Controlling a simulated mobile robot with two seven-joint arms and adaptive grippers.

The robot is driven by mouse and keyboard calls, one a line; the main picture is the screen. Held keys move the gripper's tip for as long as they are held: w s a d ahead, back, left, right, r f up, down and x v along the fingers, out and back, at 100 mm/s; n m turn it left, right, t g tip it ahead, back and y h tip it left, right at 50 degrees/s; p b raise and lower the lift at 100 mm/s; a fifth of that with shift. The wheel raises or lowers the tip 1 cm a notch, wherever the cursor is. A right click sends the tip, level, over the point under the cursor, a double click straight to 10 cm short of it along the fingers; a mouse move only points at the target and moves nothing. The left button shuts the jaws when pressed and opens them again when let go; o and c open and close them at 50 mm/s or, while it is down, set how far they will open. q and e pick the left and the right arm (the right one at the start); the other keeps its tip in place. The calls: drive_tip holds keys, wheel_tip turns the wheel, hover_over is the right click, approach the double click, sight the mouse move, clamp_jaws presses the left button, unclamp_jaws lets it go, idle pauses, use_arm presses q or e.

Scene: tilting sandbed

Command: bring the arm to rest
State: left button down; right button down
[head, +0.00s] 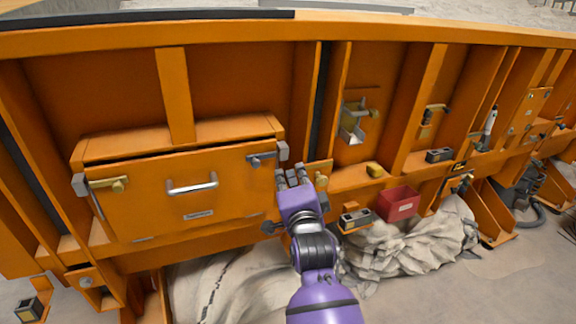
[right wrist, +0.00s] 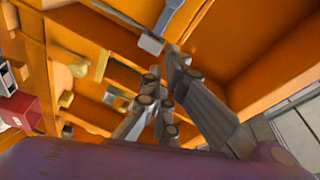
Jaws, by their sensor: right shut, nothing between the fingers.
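My right gripper (head: 291,178) is at the middle of the head view, at the end of my purple arm. It is shut and empty, in front of the orange sandbed wall, just right of the closed orange box. In the right wrist view the fingers of my right gripper (right wrist: 165,95) point up toward the orange panels, close to a grey latch piece (right wrist: 151,43). I cannot tell whether they touch it. My left gripper is not in view.
The orange box (head: 150,205) has a silver handle (head: 192,185) and latches at its corners. Pale sacks (head: 420,240) lie below on the floor.

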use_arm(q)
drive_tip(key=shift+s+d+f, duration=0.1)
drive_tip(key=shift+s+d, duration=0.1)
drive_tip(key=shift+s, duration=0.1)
use_arm(e)
drive_tip(key=shift+s+d+f, duration=0.1)
drive_tip(key=shift+s+d, duration=0.15)
drive_tip(key=shift+s, duration=0.35)
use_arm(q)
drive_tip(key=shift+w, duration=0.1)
use_arm(e)
drive_tip(key=shift+w, duration=0.1)
